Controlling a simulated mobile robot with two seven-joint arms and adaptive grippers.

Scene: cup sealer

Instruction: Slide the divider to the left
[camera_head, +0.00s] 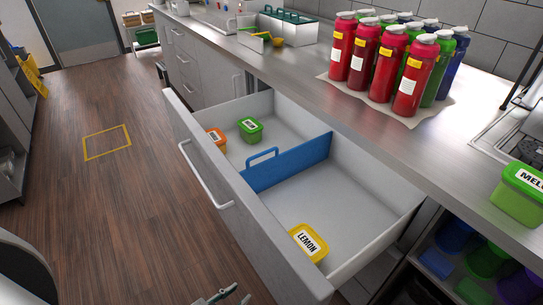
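The blue divider (292,163) stands upright across the open drawer (350,205), about midway along it. A blue loop handle (262,157) rises from its top at the end near the drawer front. My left gripper (238,295) shows only at the bottom edge, outside the drawer front and well apart from the divider. Its two fingertips are apart with nothing between them; the rest is cut off. My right gripper is not in view.
Left of the divider are a green tub (250,130) and an orange tub (217,138); right of it is a yellow LEMON tub (308,243). The drawer front has a long handle (205,178). Several bottles (412,72) stand on the counter above.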

